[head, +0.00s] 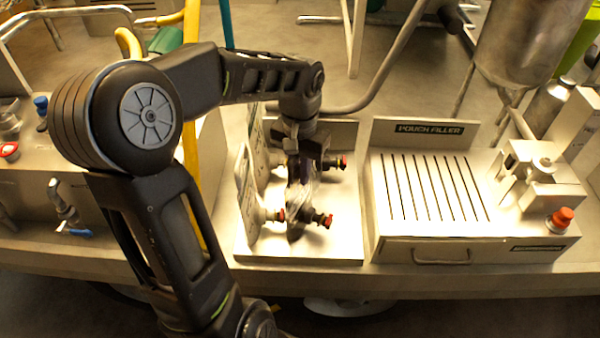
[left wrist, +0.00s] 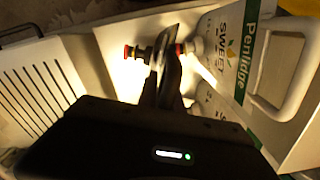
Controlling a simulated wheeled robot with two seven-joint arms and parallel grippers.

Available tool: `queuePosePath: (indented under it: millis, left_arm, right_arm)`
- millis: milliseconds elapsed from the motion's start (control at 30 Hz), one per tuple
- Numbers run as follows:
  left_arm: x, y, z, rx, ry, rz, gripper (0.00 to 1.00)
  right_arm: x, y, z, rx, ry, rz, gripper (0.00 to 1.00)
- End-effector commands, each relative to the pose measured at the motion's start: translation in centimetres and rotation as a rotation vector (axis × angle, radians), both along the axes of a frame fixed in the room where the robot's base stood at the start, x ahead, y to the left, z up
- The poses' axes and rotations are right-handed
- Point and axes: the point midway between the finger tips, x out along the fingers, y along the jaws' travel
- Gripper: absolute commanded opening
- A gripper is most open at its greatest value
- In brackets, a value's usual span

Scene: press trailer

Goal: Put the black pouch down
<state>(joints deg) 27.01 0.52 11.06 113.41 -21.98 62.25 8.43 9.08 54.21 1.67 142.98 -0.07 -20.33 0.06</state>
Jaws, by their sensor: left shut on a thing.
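The black pouch (head: 298,207) hangs below my left gripper (head: 304,160) in the head view, dark and glossy and seen nearly edge-on. My left gripper is shut on it over a steel tray (head: 345,245). In the left wrist view the pouch (left wrist: 158,48) shows as a thin dark edge beyond the fingertips (left wrist: 170,80). It is close to the red-and-black spout fittings (head: 322,218); I cannot tell whether it touches them or the tray. The gripper hides its upper part. My right gripper is not in view.
White Penlidge jugs (head: 246,195) with handles stand at the tray's left side, spouts pointing right. A slotted pouch filler (head: 430,190) with a red knob (head: 560,217) stands to the right. The tray's front right corner is clear.

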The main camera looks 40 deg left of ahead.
Motion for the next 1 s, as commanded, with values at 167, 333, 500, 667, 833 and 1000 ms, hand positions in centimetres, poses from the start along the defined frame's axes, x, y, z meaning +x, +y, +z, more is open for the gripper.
queuePosePath:
  millis: [167,333,500,667,833,1000]
  left_arm:
    - [0.02,0.03,-0.60,0.001,-0.002,0.001,0.00]
    - [0.03,0.02,-0.63,0.001,-0.002,0.001,0.00]
    - [0.02,-0.01,-0.89,0.001,-0.002,0.000,0.14]
    - [0.02,0.00,-0.89,0.000,-0.001,0.001,0.27]
    - [0.01,0.01,-0.88,0.000,-0.001,0.001,0.32]
    - [0.02,0.01,-0.71,0.000,-0.001,0.001,0.32]
  right_arm:
    - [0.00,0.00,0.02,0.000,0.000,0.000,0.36]
    - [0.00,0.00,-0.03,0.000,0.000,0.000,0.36]
    - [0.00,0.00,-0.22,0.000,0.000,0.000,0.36]
    - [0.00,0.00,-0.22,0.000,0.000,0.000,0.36]
    - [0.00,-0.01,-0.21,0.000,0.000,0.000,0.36]
    - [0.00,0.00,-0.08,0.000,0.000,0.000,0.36]
